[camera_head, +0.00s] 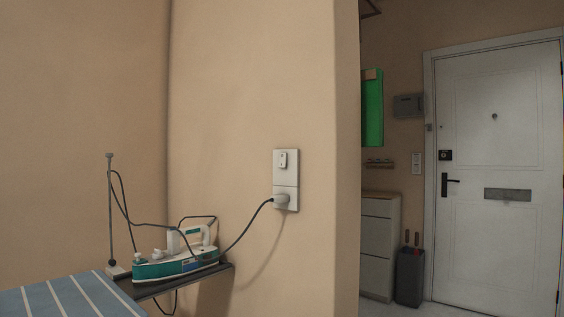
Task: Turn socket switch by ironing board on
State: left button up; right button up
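The socket switch (282,160) is a small rocker on the upper half of a white wall plate, on the beige wall right of centre. Its on or off position is too small to tell. A plug (282,199) sits in the socket (292,190) directly below, and a dark cord runs from it to the iron. The ironing board (62,297) has a blue striped cover and shows at the lower left. The teal and white iron (176,263) rests on the dark stand at its end. Neither of my grippers is in view.
A thin upright cord holder (110,210) rises from the board's end. The wall ends at a corner (346,160) right of the socket. Beyond it are a white door (497,150), a pale cabinet (378,245) and a dark bin (410,276).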

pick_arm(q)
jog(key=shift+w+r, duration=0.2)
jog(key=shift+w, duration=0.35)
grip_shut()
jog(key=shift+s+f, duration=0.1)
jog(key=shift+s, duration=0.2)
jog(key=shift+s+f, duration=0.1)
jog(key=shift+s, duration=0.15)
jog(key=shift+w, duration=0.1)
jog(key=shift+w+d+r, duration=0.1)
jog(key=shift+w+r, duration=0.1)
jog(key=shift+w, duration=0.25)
